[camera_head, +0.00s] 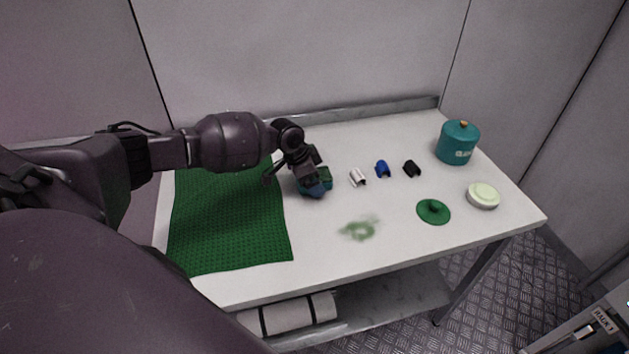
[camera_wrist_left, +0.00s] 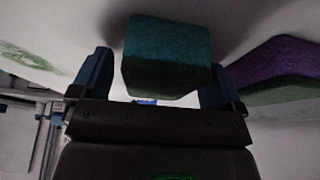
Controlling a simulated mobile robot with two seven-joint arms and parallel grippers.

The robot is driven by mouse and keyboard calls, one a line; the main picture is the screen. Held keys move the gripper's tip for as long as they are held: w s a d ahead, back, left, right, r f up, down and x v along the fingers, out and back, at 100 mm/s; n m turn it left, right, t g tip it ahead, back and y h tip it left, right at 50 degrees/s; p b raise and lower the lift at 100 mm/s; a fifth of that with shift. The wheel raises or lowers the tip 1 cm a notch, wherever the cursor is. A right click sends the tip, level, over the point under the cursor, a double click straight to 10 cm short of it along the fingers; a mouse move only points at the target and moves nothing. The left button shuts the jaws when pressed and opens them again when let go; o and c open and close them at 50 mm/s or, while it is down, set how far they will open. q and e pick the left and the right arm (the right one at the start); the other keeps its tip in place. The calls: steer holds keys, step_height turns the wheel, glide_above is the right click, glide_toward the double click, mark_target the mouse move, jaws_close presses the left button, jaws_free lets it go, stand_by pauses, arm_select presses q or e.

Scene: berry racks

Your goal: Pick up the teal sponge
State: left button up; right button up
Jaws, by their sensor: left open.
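The teal sponge (camera_wrist_left: 166,50) is a block with a darker green layer, and it shows large in the left wrist view. My left gripper (camera_wrist_left: 158,66) is open, with one blue-grey finger on each side of the sponge. I cannot tell whether either finger touches it. In the head view my left gripper (camera_head: 313,187) is low over the table, and the teal sponge (camera_head: 325,174) is partly hidden behind it. My right gripper is not in view.
A purple sponge (camera_wrist_left: 277,62) with a green layer lies beside the teal one. The white table (camera_head: 400,235) also holds a green mat (camera_head: 225,225), small white (camera_head: 357,177), blue (camera_head: 382,169) and black (camera_head: 411,169) pieces, a green lid (camera_head: 433,212), a teal canister (camera_head: 456,145) and a round pale-topped dish (camera_head: 483,196). A green smear (camera_head: 359,230) marks the front.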

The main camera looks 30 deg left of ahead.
arm_select(q)
steer(key=shift+c, duration=0.2)
steer(key=c, duration=0.9)
steer(key=shift+c, duration=0.2)
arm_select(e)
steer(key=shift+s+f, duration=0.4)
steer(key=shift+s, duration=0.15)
arm_select(q)
steer(key=shift+r, duration=0.25)
step_height(320, 180, up, 9)
steer(key=shift+f+p, duration=0.1)
steer(key=shift+p, duration=0.45)
step_height(320, 180, up, 11)
steer(key=shift+f+p, duration=0.15)
steer(key=shift+p, duration=0.2)
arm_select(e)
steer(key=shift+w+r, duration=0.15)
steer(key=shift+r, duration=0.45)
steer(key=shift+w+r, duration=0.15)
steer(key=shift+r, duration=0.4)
